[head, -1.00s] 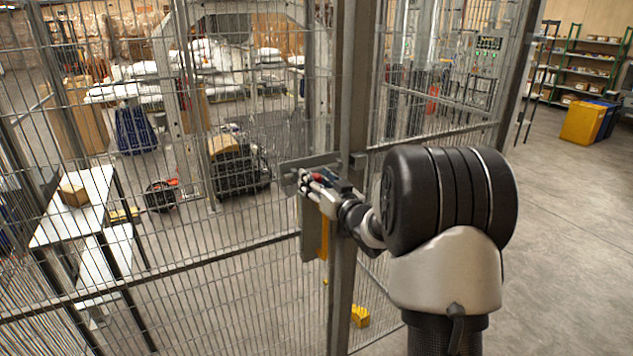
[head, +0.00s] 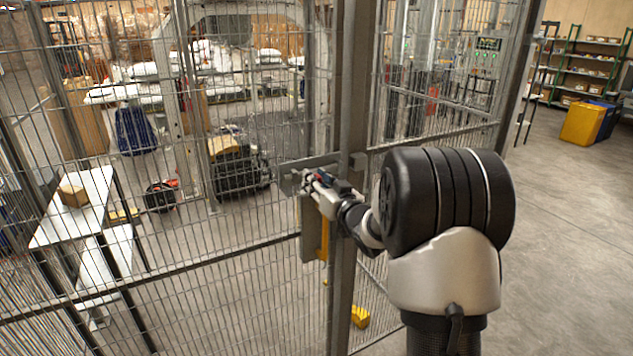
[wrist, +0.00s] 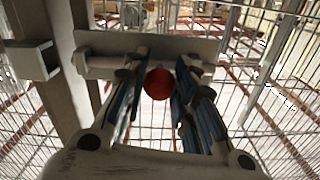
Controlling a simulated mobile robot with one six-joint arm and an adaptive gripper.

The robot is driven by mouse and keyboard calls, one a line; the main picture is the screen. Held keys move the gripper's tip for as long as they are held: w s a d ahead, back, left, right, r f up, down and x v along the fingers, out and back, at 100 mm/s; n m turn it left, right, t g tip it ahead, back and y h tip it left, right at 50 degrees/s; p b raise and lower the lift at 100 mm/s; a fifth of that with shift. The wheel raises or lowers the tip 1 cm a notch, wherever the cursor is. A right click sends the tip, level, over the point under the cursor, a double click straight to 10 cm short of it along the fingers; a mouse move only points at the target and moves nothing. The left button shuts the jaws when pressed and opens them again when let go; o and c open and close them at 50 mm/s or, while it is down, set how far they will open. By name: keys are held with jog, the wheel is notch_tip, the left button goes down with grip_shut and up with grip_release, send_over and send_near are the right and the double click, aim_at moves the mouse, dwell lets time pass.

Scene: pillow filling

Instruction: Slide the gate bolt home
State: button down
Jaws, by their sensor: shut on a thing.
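The gate bolt is a grey bar on a plate (wrist: 190,44) in the wrist view, with a round red knob (wrist: 158,83). My gripper (wrist: 160,72) has its fingers on both sides of the knob and is shut on it. A grey bracket (wrist: 35,61) stands on the post at the left of the wrist view. The bar's near end (wrist: 82,62) is beside this bracket with a small gap visible. In the head view my gripper (head: 311,180) is at the bolt plate (head: 292,170), left of the post (head: 345,250). The fingers partly hide the bolt there.
A mesh fence (head: 240,270) fills the left and middle. Behind it are a white table (head: 85,205), a dark machine (head: 240,170) and white sacks. A yellow part (head: 360,316) lies low by the post. The floor at the right (head: 570,230) is clear.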

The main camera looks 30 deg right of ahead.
aim_at(330, 169)
dwell(0.3)
jog(key=d+p, duration=0.1)
jog(key=d, duration=0.5)
jog(key=shift+w+d, duration=0.1)
jog(key=shift+d, duration=0.15)
jog(key=shift+a, duration=0.1)
jog(key=c, duration=1.8)
grip_release()
jog(key=shift+r, duration=0.1)
jog(key=o, duration=0.5)
jog(key=shift+d, duration=0.2)
jog(key=shift+c, duration=0.2)
jog(key=shift+o, duration=0.2)
jog(key=shift+a, duration=0.1)
